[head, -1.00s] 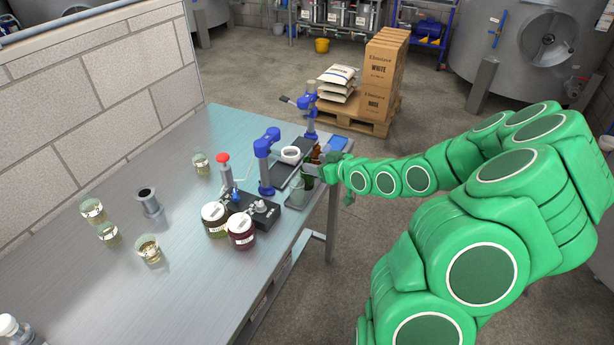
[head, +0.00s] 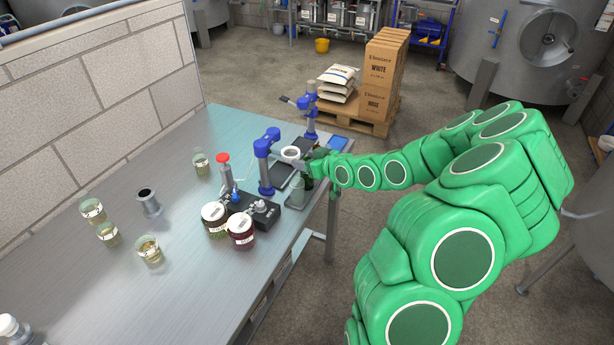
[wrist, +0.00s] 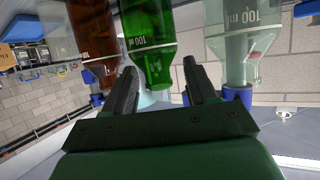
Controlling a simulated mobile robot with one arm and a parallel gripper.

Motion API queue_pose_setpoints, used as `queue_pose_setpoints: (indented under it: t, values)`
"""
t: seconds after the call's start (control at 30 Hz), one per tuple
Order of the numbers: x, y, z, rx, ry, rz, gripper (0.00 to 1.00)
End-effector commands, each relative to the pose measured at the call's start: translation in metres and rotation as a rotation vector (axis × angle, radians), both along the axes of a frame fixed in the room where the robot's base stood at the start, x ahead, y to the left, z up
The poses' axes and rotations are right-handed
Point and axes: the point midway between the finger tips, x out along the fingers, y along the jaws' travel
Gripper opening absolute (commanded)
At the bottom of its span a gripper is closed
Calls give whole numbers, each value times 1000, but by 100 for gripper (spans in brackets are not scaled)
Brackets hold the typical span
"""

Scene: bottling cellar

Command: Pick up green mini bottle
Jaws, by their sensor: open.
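The green mini bottle (wrist: 150,40) stands out in the wrist view with a white 100 ml mark, beyond and between my fingertips. My gripper (wrist: 160,72) is open, and its left finger overlaps the bottle's lower left edge. I cannot tell how deep the bottle sits between the fingers. A brown bottle (wrist: 95,35) is close on its left and a clear bottle (wrist: 235,45) on its right. In the head view my gripper (head: 308,164) is at the table's right edge. A dark green bit of the bottle (head: 308,184) shows just below it.
A blue clamp stand (head: 266,160) and a white ring-shaped piece (head: 291,153) stand left of my gripper. Two labelled jars (head: 241,231) and a black box (head: 262,213) are nearer. Several glasses (head: 149,250) stand on the left of the steel table (head: 190,300).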

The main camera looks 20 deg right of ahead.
Motion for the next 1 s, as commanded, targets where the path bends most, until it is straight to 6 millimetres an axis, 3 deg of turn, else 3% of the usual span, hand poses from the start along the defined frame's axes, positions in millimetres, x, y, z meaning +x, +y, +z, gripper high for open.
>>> queue_pose_setpoints:
  t: [0.1,0.47,1.0]
  values:
    - [0,0,0,0,0,0,53]
    - [0,0,0,0,0,0,0]
    - [0,0,8,-1,-2,1,0]
